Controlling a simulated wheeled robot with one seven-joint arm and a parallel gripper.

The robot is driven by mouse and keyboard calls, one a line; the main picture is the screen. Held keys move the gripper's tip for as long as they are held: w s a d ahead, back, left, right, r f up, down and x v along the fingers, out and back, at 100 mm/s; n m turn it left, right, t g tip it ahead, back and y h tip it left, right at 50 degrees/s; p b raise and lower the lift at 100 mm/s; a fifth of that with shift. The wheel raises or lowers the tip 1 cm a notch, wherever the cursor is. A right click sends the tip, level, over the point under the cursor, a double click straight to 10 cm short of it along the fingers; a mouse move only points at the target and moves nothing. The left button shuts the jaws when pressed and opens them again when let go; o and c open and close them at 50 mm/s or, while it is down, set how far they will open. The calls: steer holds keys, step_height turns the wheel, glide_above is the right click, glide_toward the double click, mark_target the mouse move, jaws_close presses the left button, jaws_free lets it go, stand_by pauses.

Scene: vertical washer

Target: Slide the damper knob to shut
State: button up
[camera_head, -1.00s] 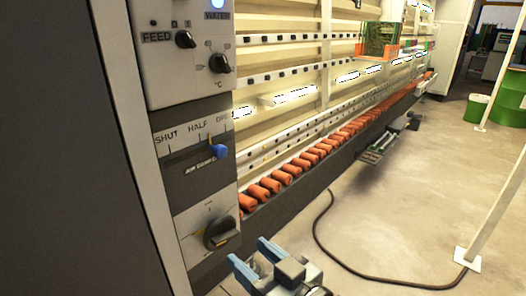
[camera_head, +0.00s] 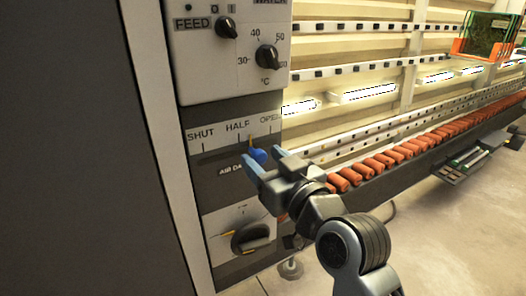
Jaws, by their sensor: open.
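My gripper (camera_head: 262,162) is open, with blue fingers, and reaches in from the right at the knob. One finger shows just below and left of the knob, the other to its right. I cannot tell whether either finger touches it. The gripper covers part of the slide panel and its label.
Above is a white panel with the FEED switch (camera_head: 228,27) and a temperature dial (camera_head: 267,57). Below is another dark rotary knob (camera_head: 251,238). A row of orange rollers (camera_head: 378,163) runs off to the right. The floor at right is open.

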steer(key=shift+x, duration=1.15)
jaws_close()
